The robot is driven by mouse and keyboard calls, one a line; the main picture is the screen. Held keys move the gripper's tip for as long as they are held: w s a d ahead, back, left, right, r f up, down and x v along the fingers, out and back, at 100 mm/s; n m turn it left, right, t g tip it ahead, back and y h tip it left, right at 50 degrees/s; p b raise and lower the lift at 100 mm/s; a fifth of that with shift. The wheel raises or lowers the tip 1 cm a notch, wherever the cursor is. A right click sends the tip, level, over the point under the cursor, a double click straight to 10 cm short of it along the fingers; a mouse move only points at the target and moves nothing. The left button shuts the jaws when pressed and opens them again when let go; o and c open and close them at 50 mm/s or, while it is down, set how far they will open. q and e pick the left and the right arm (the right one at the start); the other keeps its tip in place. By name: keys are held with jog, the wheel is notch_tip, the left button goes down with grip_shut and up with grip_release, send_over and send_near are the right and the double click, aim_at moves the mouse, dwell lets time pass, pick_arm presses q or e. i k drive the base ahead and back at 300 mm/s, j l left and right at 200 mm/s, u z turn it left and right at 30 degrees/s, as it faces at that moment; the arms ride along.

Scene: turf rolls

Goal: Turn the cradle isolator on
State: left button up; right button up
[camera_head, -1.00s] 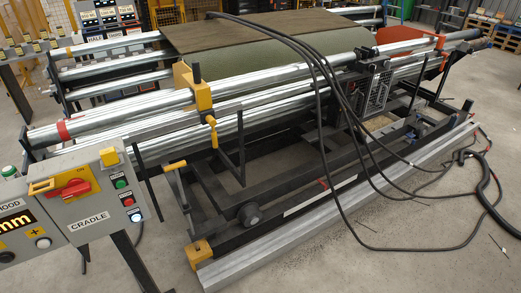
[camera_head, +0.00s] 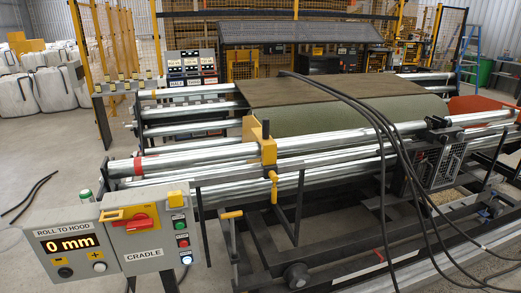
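The grey cradle control box (camera_head: 150,240) stands at the lower left and carries the label "CRADLE". Its isolator (camera_head: 135,222) is a red rotary handle on a yellow plate at the top of the box, and the handle lies roughly level, slightly tilted. Green, red and white buttons (camera_head: 182,241) run down the box's right side. To its left is the "ROLL TO HOOD" panel (camera_head: 68,244), reading "0 mm". Neither of my grippers shows in the head view.
The cradle's steel rollers (camera_head: 200,157) hold a turf roll (camera_head: 330,120) behind the box. Black cables (camera_head: 385,135) drape over the right side. Bare concrete floor (camera_head: 45,150) lies at the left, with a dark cable (camera_head: 35,195) on it and white bags (camera_head: 45,90) farther back.

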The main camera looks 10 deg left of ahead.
aim_at(139, 220)
jog(key=u, duration=1.35)
